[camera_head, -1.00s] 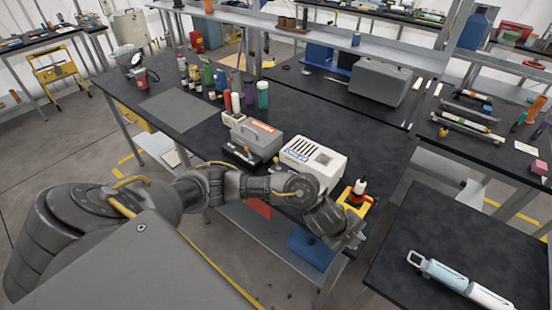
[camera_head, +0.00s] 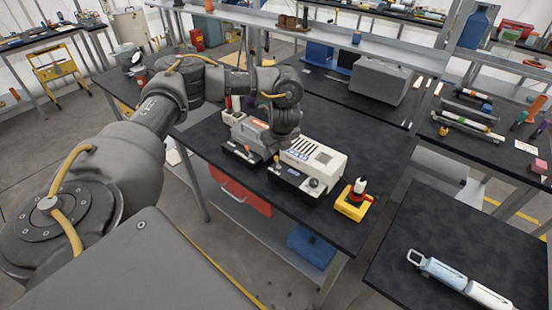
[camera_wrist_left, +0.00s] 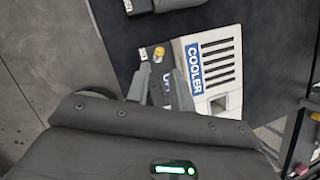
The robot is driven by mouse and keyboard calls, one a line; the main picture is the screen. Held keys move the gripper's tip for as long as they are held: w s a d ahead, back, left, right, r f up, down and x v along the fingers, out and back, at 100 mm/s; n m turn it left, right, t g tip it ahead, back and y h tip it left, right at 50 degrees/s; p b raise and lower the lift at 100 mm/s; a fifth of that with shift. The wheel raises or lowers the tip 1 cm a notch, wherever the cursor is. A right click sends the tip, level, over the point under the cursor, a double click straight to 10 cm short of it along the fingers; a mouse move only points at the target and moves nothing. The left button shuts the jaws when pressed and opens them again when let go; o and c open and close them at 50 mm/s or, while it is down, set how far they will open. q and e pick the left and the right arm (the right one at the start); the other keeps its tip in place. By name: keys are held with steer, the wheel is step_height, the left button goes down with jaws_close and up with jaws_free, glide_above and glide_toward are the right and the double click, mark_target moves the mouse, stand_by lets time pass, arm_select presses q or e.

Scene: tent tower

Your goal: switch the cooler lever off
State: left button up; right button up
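The cooler (camera_head: 318,158) is a white box with a slotted top on the dark bench. In the left wrist view its blue COOLER label (camera_wrist_left: 194,68) is readable. A dark switch base (camera_head: 292,182) stands at its front. A small yellow-tipped knob (camera_wrist_left: 159,52), apparently the lever, shows just beyond my fingertips in the left wrist view; which setting it is at cannot be told. My left gripper (camera_head: 277,158) is above the cooler's left front end. In the left wrist view its fingers (camera_wrist_left: 158,82) are apart, with nothing visibly held. My right gripper is out of view.
A grey machine (camera_head: 250,132) with its own dark switch base stands left of the cooler, close to my gripper. The bench's front edge is near, with a red drawer (camera_head: 240,190) below.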

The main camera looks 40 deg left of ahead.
mark_target(276, 157)
arm_select(q)
steer(key=b+x, duration=0.3)
steer(key=x, duration=0.5)
steer(key=shift+f, duration=0.15)
steer(key=shift+w+a+f+b, duration=0.2)
steer(key=shift+a+f+b, duration=0.1)
steer(key=shift+f+b, duration=0.25)
jaws_close()
steer(key=shift+f, duration=0.1)
